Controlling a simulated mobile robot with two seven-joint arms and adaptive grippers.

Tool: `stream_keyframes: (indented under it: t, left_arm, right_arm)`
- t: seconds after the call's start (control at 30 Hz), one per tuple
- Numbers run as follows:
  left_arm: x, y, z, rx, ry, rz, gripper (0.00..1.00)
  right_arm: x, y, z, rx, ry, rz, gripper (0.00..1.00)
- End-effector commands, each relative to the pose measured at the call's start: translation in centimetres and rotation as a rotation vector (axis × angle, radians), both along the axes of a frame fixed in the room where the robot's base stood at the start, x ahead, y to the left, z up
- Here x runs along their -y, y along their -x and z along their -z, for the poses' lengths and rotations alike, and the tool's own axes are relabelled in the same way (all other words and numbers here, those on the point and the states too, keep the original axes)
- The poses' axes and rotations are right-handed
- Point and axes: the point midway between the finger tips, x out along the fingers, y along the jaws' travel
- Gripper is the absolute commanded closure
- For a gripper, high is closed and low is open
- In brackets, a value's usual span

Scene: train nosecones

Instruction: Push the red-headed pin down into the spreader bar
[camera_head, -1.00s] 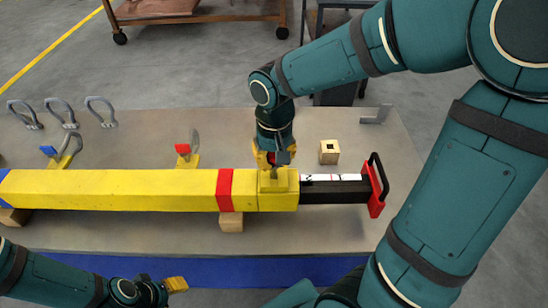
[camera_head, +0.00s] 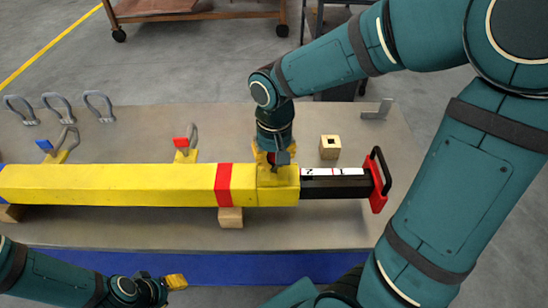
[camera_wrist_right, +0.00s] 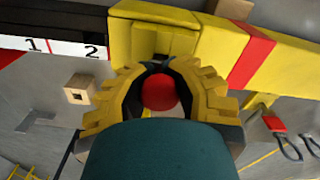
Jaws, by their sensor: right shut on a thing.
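The yellow spreader bar (camera_head: 110,185) lies across the table, with a red band near its right end and a black inner bar (camera_head: 335,187) with a red end handle sticking out at the right. My right gripper (camera_head: 272,158) is at the far side of the bar's end collar, pointing down. In the right wrist view its yellow fingers (camera_wrist_right: 160,100) are closed around the red-headed pin (camera_wrist_right: 160,91), with the red head between them. How deep the pin sits in the bar is hidden. My left gripper (camera_head: 176,282) is low at the left front, away from the bar; its opening is unclear.
A wooden block with a square hole (camera_head: 330,147) stands behind the black bar. Several grey shackles (camera_head: 98,105) lie at the back left. Wooden blocks (camera_head: 230,217) support the bar. A grey bracket (camera_head: 377,110) is at the back right. The table front is mostly clear.

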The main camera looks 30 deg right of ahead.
Motion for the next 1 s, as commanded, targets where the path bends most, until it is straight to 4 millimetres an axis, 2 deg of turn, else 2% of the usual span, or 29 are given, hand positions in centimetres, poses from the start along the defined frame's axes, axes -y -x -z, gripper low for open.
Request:
stream_keyframes:
  t: [0.87, 0.9, 1.0]
  left_arm:
    - [0.0, -0.3, 1.6, 0.008, -0.001, -0.002, 0.51]
    - [0.0, -0.3, 1.6, 0.008, -0.001, -0.002, 0.51]
    - [0.0, -0.3, 1.5, 0.008, -0.001, -0.002, 0.51]
  right_arm:
    - [0.0, 0.0, 2.1, 0.000, 0.000, 0.000, 1.00]
    - [0.0, 0.0, 2.0, 0.000, 0.000, 0.000, 0.77]
    - [0.0, 0.0, 2.0, 0.000, 0.000, 0.000, 0.47]
